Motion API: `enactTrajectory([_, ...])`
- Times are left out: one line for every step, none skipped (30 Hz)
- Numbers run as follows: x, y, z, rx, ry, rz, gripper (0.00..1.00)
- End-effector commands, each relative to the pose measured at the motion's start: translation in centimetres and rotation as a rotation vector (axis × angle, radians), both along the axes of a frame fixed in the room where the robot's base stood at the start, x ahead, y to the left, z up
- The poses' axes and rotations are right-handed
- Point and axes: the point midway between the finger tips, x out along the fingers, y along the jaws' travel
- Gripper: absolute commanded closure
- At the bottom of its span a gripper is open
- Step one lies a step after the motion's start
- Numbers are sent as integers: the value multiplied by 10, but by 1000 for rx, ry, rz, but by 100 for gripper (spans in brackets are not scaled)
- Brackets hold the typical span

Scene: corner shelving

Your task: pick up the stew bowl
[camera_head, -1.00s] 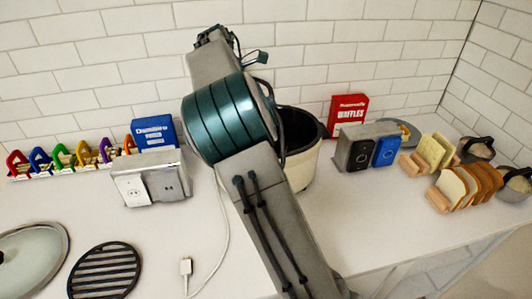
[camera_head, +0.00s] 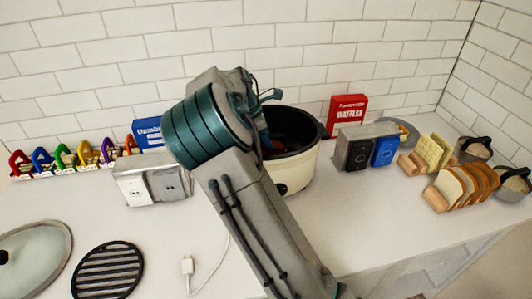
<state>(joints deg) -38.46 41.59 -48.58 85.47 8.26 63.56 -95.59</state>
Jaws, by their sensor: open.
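No bowl is plainly recognisable as the stew bowl. A round grey dish (camera_head: 413,133) with something orange-yellow by it sits at the back right, partly hidden behind the black and blue boxes. A cream pot (camera_head: 301,170) with a dark, open inside stands at the back middle, its left side hidden by my arm. I cannot tell whether either is the stew bowl. My arm crosses the middle of the view, and its wrist end is at the pot's left rim.
A grey double-fronted box (camera_head: 152,180), a lid (camera_head: 35,255) and a black grate (camera_head: 106,270) are at the left. The front right counter is clear.

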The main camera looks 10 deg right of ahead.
Motion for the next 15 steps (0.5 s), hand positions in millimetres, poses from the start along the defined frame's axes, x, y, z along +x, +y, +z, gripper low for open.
enactTrajectory([0, 0, 0, 0, 0, 0, 58])
enactTrajectory([0, 0, 0, 0, 0, 0, 58])
enactTrajectory([0, 0, 0, 0, 0, 0, 58])
enactTrajectory([0, 0, 0, 0, 0, 0, 58])
enactTrajectory([0, 0, 0, 0, 0, 0, 58])
enactTrajectory([0, 0, 0, 0, 0, 0, 58])
enactTrajectory([0, 0, 0, 0, 0, -1, 58])
enactTrajectory([0, 0, 0, 0, 0, -1, 58])
enactTrajectory([0, 0, -1, 0, 0, -1, 58])
enactTrajectory([0, 0, -1, 0, 0, -1, 58])
enactTrajectory([0, 0, -2, 0, 0, -1, 58])
enactTrajectory([0, 0, -2, 0, 0, -1, 58])
enactTrajectory([0, 0, -3, 0, 0, 0, 58])
enactTrajectory([0, 0, -3, 0, 0, 0, 58])
enactTrajectory([0, 0, -4, 0, 0, 0, 58])
